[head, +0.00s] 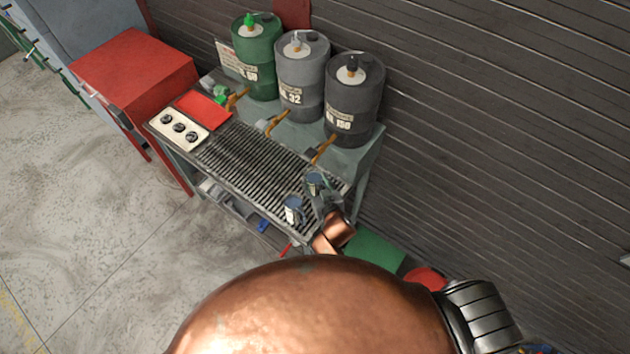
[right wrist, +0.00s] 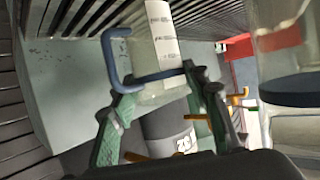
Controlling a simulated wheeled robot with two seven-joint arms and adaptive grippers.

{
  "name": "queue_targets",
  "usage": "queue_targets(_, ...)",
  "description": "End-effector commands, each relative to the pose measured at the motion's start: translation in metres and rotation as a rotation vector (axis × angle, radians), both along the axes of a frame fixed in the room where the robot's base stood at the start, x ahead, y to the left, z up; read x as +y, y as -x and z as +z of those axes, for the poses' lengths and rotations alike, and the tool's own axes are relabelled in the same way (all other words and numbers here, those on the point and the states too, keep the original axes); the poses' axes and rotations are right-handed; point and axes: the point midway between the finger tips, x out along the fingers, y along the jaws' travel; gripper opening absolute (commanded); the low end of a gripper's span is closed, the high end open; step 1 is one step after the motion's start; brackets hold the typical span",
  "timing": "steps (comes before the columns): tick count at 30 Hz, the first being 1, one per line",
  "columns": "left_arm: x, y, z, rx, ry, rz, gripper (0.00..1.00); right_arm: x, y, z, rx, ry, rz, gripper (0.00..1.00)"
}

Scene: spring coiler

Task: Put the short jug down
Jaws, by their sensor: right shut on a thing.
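My right gripper (head: 324,200) is over the right end of the grated bench top (head: 245,160). It is shut on the short jug (head: 315,182), a small clear jug with a blue rim or handle. In the right wrist view the green fingers (right wrist: 155,88) close on this jug (right wrist: 165,45), which shows a white printed label and a blue handle. I cannot tell if its base touches the grate. A second clear jug (head: 292,211) with a white label stands beside it, nearer the bench's front edge; it also shows large in the right wrist view (right wrist: 285,55). My left gripper is out of view.
A green drum (head: 257,60), a grey drum (head: 300,80) and a dark drum (head: 353,100) stand behind the grate, with orange-brown taps reaching over it. A control box (head: 180,128) and red tray (head: 204,110) sit left. The middle grate is clear. A corrugated wall stands behind.

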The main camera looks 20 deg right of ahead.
Motion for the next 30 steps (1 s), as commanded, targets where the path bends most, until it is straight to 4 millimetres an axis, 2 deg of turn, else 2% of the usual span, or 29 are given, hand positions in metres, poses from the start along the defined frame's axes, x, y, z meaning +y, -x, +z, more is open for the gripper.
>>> queue_targets(3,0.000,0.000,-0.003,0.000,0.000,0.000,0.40,0.000,0.000,-0.004,-0.001,-0.001,0.000,0.00)
queue_targets(4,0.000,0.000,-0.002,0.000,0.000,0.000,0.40,0.000,0.000,-0.003,0.000,-0.001,0.000,0.45)
queue_targets(10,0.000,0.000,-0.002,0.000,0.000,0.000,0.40,0.000,0.000,-0.003,0.000,0.000,0.000,0.59)
queue_targets(21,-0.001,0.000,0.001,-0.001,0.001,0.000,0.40,0.000,0.000,0.002,0.000,0.001,0.000,0.61)
queue_targets(26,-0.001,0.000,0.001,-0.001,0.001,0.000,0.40,-0.002,0.021,0.008,0.001,-0.001,-0.002,0.61)
queue_targets(30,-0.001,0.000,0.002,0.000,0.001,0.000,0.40,-0.003,0.049,0.020,0.001,-0.002,-0.002,0.61)
